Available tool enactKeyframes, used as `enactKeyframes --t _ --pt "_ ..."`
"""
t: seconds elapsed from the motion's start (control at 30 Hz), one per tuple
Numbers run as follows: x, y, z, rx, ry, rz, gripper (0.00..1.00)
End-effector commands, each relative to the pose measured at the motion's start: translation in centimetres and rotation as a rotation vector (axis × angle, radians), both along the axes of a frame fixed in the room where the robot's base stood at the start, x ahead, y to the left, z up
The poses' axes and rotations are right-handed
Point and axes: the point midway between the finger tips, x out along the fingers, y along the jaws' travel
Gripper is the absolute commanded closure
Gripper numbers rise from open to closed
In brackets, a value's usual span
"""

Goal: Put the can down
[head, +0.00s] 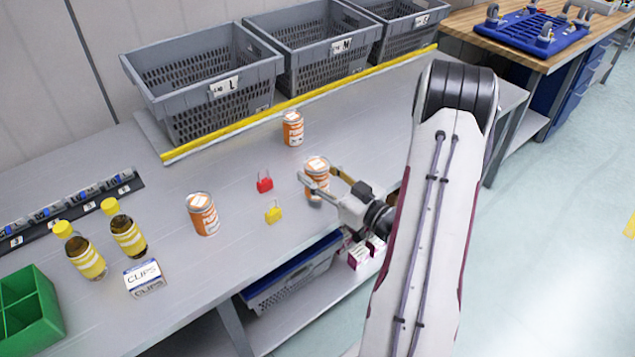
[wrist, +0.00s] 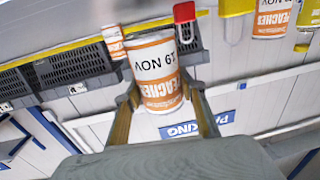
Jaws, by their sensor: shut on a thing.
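My gripper (head: 327,182) is shut on an orange-and-white can (head: 317,172), with one finger on each side of it. In the wrist view, which looks upside down, the same can (wrist: 158,75) stands between the two fingertips (wrist: 160,95). The can looks upright, over the grey table near its front edge. I cannot tell whether its base touches the table. A dark patch shows just below it in the head view.
Two similar cans stand apart, one behind (head: 292,130) and one left (head: 202,215). A red padlock (head: 265,182) and yellow padlock (head: 274,213) lie just left of the held can. Grey totes (head: 205,85) line the back behind a yellow strip. Bottles (head: 125,232) stand further left.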

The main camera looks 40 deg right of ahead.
Motion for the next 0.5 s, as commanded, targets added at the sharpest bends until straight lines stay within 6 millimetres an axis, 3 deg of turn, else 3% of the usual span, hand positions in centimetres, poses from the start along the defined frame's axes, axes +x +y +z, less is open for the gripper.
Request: enactKeyframes --t 0.3,0.5 --pt "0.0 0.0 -2.5 0.002 0.0 0.0 0.91" --pt "0.0 0.0 -3.0 0.0 -0.002 0.0 0.91"
